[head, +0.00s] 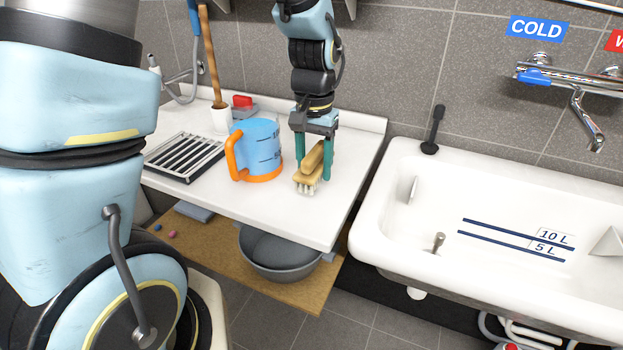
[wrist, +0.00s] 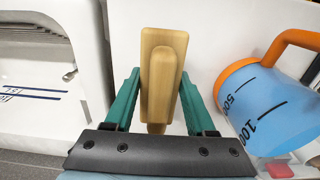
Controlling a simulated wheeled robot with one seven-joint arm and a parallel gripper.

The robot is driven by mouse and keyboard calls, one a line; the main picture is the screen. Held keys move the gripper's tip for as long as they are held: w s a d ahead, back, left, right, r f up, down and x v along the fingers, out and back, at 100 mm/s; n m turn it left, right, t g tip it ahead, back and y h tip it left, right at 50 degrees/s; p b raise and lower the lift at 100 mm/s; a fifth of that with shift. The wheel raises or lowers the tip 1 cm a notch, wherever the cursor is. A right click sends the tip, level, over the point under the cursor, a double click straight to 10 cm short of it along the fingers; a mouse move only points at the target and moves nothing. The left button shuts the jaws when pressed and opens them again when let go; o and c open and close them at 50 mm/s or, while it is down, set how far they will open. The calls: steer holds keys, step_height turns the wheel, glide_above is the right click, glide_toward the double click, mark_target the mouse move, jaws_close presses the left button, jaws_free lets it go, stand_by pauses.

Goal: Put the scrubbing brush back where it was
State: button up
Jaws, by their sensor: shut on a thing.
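The scrubbing brush (head: 312,169) has a tan wooden body and pale bristles at its lower end. It is at the right part of the white counter (head: 295,219). My gripper (head: 313,165) points down with its green fingers on either side of the brush, shut on it. In the wrist view the brush's wooden back (wrist: 161,80) lies between the two green fingers (wrist: 155,105). The bristles are hidden there. I cannot tell whether the bristles touch the counter or hang just above it.
A blue measuring jug (head: 257,150) with an orange handle stands just left of the brush.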

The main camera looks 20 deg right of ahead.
mark_target(315, 151)
steer(key=shift+f+p, duration=0.4)
steer(key=shift+f, duration=1.9)
steer(key=shift+s+f, duration=0.1)
steer(key=shift+f, duration=0.05)
steer(key=o, duration=1.3)
step_height(315, 151, up, 12)
steer(key=shift+r+b, duration=0.2)
steer(key=shift+b, duration=0.7)
